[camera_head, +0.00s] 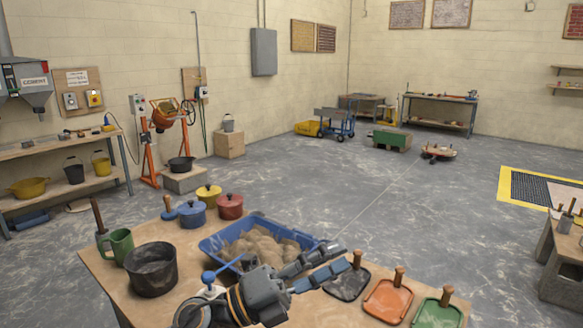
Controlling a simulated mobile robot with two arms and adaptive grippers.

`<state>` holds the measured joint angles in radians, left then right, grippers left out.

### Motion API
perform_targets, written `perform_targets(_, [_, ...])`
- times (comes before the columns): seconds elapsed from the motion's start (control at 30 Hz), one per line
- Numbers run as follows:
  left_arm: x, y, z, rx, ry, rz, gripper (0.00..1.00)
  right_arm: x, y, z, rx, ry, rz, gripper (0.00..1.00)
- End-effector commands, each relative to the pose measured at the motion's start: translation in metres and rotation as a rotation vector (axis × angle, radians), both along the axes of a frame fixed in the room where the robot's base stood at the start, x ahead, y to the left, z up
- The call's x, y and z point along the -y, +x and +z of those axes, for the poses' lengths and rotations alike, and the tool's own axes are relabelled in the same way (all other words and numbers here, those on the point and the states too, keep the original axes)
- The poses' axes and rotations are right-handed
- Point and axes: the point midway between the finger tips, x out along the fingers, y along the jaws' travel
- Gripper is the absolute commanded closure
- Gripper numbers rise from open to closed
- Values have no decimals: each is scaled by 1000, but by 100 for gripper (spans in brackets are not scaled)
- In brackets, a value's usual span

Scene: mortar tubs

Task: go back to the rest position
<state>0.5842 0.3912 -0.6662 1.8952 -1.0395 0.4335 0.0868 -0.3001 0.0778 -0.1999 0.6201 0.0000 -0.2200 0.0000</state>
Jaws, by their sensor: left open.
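My left gripper (340,258) is open and shows nothing between its fingers. It is in front of the right end of a blue tub (213,248) that holds a heap of sandy material (262,244), and partly hides it. Its fingers point right, toward a dark trowel-like tool (347,284) with a wooden handle. I cannot tell how high the fingers are above the table. My right gripper is not in view.
The wooden table (95,262) also bears a black bucket (152,270), a green jug (118,246), blue (191,214), yellow (209,196) and red (230,206) lidded pots, and orange (388,300) and green (437,314) handled tools. The floor (420,210) beyond is mostly clear.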

Motion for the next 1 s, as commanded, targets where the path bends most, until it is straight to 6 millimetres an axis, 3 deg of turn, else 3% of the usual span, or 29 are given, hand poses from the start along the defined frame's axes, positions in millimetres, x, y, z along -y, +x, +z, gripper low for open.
perform_targets(0.07, [-27,14,4,-165,-199,117,57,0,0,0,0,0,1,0])
perform_targets(0.17, [-72,35,-8,-388,-413,284,57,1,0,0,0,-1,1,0])
perform_targets(0.27, [-122,50,-45,-634,-588,464,57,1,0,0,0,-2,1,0])
perform_targets(0.3, [-142,52,-67,-738,-647,537,57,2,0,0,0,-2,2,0])
perform_targets(0.43, [-197,38,-148,-1078,-788,775,57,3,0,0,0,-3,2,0])
perform_targets(0.6, [-242,-23,-252,-1496,-862,1053,57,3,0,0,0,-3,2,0])
perform_targets(0.7, [-255,-69,-297,-1701,-860,1183,57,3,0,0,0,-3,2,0])
perform_targets(0.8, [-261,-110,-326,-1862,-841,1279,57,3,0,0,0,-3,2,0])
perform_targets(1.0, [-265,-183,-360,-2115,-780,1422,57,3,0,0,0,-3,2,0])
